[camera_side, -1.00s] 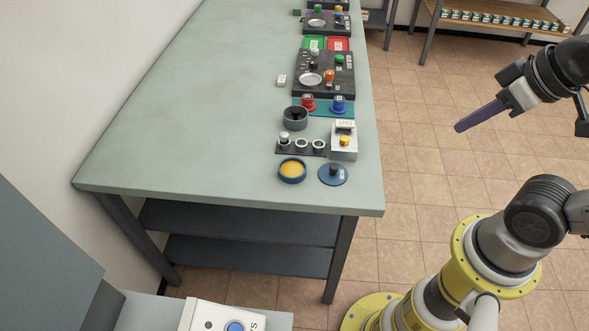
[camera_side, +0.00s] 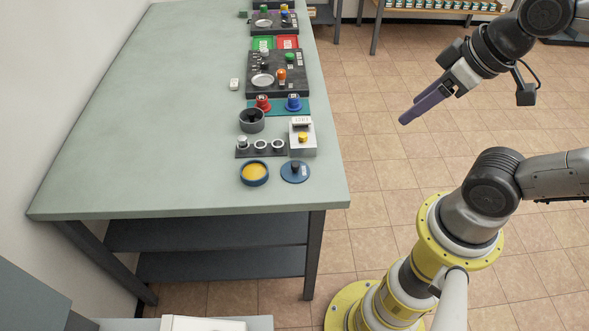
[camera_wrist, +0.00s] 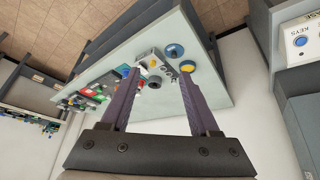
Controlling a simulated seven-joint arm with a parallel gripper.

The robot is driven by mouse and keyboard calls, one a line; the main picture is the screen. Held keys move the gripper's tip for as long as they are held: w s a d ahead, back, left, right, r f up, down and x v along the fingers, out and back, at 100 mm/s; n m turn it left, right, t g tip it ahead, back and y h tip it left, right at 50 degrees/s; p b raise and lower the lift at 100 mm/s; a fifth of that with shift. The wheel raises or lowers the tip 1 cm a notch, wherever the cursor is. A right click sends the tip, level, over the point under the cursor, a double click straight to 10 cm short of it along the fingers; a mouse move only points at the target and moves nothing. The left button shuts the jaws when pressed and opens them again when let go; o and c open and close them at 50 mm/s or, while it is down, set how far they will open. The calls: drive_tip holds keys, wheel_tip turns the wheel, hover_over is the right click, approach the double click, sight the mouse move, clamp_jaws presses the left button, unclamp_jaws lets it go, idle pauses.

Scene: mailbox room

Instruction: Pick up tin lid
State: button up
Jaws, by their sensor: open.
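The tin lid (camera_side: 295,171), a flat blue disc with a dark knob, lies near the front right corner of the table (camera_side: 150,130). Just left of it is an open round blue tin (camera_side: 254,173) with yellow contents. In the wrist view the blue lid (camera_wrist: 174,51) and the tin (camera_wrist: 187,67) show beyond the fingers, near the table edge. My gripper (camera_side: 410,113) is open and empty, in the air over the floor right of the table, well apart from the lid. Its two purple fingers also frame the wrist view (camera_wrist: 160,73).
Behind the lid stand a grey box with a yellow button (camera_side: 303,139), a dark strip with several rings (camera_side: 260,149) and a dark grey cup (camera_side: 251,121). Red and blue knobs (camera_side: 278,104) and black panels are farther back. The table's left side is clear.

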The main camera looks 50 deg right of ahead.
drive_tip(key=n, duration=0.1)
drive_tip(key=n+g, duration=0.5)
drive_tip(key=n, duration=1.1)
hover_over(295, 164)
wheel_tip(295, 164, down, 8)
drive_tip(key=shift+g, duration=0.3)
drive_tip(key=f, duration=1)
drive_tip(key=shift+a+f, duration=0.35)
drive_tip(key=f, duration=0.5)
drive_tip(key=shift+d, duration=0.4)
drive_tip(key=shift+f, duration=0.6)
clamp_jaws()
